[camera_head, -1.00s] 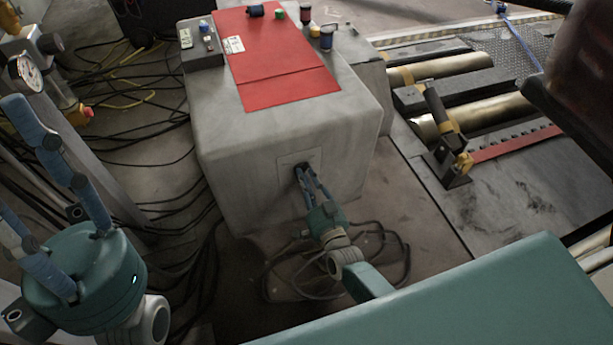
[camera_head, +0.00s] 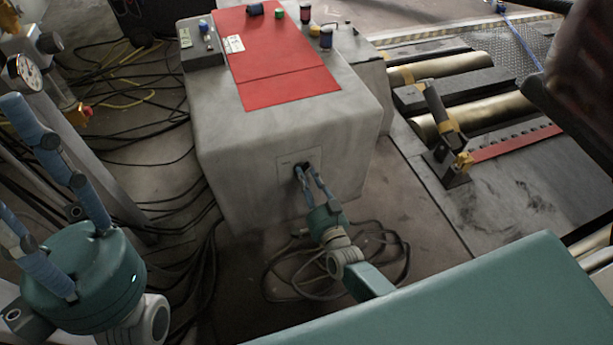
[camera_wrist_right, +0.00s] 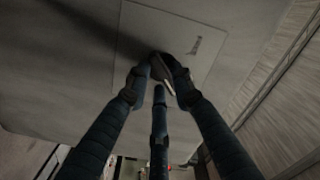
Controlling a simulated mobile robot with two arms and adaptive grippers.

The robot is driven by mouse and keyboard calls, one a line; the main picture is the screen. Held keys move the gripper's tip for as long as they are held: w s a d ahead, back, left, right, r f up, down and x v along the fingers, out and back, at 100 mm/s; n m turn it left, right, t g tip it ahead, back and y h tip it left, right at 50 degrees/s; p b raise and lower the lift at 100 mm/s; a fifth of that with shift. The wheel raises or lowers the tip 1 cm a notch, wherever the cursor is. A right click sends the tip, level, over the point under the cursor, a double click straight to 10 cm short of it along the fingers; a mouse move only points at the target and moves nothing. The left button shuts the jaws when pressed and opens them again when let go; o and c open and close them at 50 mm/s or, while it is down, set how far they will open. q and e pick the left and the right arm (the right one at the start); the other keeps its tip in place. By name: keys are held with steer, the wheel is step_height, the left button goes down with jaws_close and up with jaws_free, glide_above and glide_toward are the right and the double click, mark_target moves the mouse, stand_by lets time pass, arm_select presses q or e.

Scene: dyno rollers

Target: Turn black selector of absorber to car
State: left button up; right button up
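The absorber (camera_head: 235,130) is a grey box with a red top, in the middle of the head view. A light square panel (camera_head: 290,159) is on its front face; it fills the upper wrist view (camera_wrist_right: 195,25). The small black selector (camera_wrist_right: 165,82) sits on this panel, mostly hidden by my fingertips. My right gripper (camera_head: 303,171) points at the panel, with two fingertips on either side of the selector and a third finger below. Whether they press on it is unclear. My left gripper (camera_head: 25,160) is at the left, its blue fingers spread and empty.
Metal rollers (camera_head: 495,112) and a red toothed strip (camera_head: 515,143) lie to the right. Black cables (camera_head: 140,150) cover the floor at left; more lie below my right gripper.

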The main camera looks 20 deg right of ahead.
steer(key=shift+o, duration=0.4)
steer(key=s, duration=1.2)
steer(key=shift+d, duration=0.2)
